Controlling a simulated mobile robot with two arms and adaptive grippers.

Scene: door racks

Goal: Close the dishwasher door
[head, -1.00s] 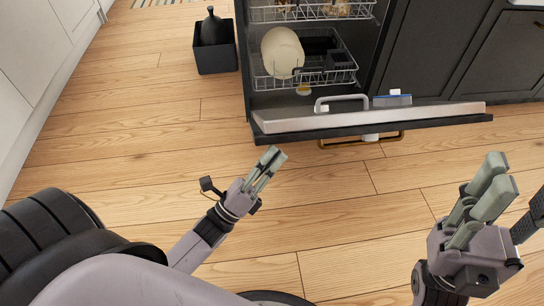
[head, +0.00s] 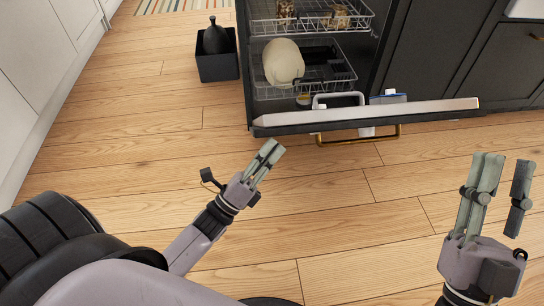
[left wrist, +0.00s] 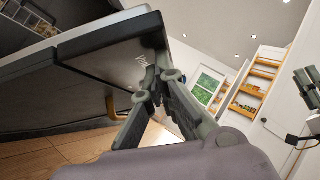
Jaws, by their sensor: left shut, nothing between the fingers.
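The dishwasher (head: 246,60) stands at the back with its dark door (head: 290,130) partly open and tilted out. The door's pale top edge (head: 400,112) faces up, and a brass handle (head: 358,140) shows on its outer side. My left gripper (head: 268,151) is shut and empty, near the door's left corner. In the left wrist view, the fingers (left wrist: 160,75) are close to a corner of the dark door panel (left wrist: 70,85); I cannot tell whether they touch. My right gripper (head: 500,180) is open and empty at the right, apart from the door.
The upper rack (head: 310,22) holds glasses, and the lower rack (head: 330,85) holds a pale plate (head: 283,62). A black bin (head: 217,67) with a dark bottle stands left of the dishwasher. Dark cabinets (head: 440,60) stand at the right. Wooden floor in front is clear.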

